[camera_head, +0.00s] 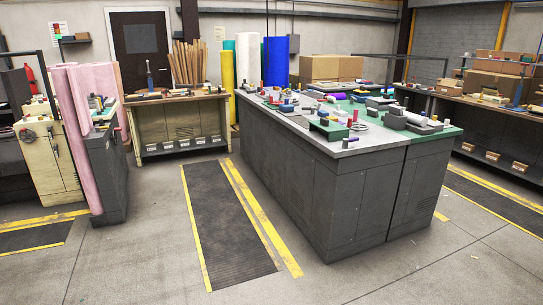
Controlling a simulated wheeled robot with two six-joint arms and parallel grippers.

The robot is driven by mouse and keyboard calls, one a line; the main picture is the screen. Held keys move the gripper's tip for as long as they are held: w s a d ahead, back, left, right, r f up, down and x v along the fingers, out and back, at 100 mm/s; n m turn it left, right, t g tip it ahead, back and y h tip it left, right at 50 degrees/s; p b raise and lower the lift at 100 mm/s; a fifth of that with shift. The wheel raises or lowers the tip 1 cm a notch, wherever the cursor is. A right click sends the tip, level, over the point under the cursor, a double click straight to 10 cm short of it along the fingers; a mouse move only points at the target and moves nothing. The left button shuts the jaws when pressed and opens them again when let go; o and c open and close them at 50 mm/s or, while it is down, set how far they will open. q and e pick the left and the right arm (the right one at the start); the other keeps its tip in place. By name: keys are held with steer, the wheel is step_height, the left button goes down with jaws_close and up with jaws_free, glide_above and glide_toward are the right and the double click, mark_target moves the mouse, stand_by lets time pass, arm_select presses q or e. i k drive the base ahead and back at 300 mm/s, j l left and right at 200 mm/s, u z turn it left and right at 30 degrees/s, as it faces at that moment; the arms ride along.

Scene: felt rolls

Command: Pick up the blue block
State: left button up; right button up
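The grey workbench (315,145) in the middle carries several small coloured pieces. A small blue piece (287,107) sits on its left half, among red, yellow and dark pieces. Other bluish pieces lie near it, and at this size I cannot tell which one is the blue block. Neither of my grippers shows in the view.
A black floor mat (222,225) with yellow stripes lies left of the workbench. Pink rolls (75,135) stand at the left. Tall blue (276,62) and yellow (227,82) rolls stand behind. Grey floor is open in front.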

mark_target(322, 114)
steer(key=i+u, duration=0.1)
steer(key=i, duration=2.55)
steer(key=i+j+z, duration=0.15)
steer(key=i, duration=0.7)
